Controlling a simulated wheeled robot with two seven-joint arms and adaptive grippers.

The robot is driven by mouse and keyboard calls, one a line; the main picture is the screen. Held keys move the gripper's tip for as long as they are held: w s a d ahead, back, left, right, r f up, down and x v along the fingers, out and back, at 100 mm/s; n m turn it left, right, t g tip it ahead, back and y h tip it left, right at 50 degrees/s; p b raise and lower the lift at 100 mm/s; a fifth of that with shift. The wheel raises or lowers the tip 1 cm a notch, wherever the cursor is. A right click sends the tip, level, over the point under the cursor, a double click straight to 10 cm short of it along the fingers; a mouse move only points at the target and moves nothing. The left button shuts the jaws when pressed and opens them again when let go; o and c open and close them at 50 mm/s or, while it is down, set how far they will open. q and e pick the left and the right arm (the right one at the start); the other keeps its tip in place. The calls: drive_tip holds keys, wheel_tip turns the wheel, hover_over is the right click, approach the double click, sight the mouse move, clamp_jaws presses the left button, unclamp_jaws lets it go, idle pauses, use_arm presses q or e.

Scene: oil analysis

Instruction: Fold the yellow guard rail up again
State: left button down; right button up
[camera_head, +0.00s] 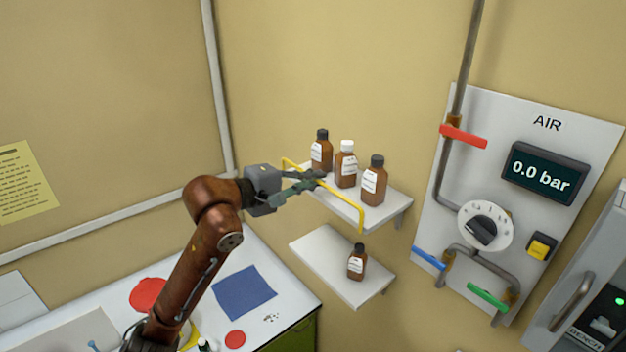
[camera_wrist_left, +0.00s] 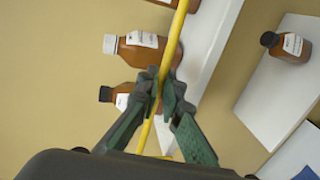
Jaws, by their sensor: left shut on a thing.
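The yellow guard rail (camera_head: 345,208) runs along the front of the upper shelf (camera_head: 389,206), its bar level with the lower part of the bottles standing there. My left gripper (camera_head: 318,177) is at the left part of the rail. In the left wrist view the yellow rail (camera_wrist_left: 176,36) passes between the fingers of my left gripper (camera_wrist_left: 163,92), which are shut on it. The fingers hide a short piece of the bar. My right gripper is in neither view.
Brown bottles stand on the upper shelf: one at left (camera_head: 321,152), one white-capped (camera_head: 346,165), one at right (camera_head: 374,182). A smaller bottle (camera_head: 357,262) stands on the lower shelf (camera_head: 330,258). The air panel (camera_head: 545,150) with coloured handles is right. The bench with a blue cloth (camera_head: 244,293) lies below.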

use_arm(q)
drive_tip(key=c, duration=2.1)
unclamp_jaws()
drive_tip(key=shift+w+d, duration=0.1)
drive_tip(key=shift+w, duration=0.05)
drive_tip(key=v, duration=1.2)
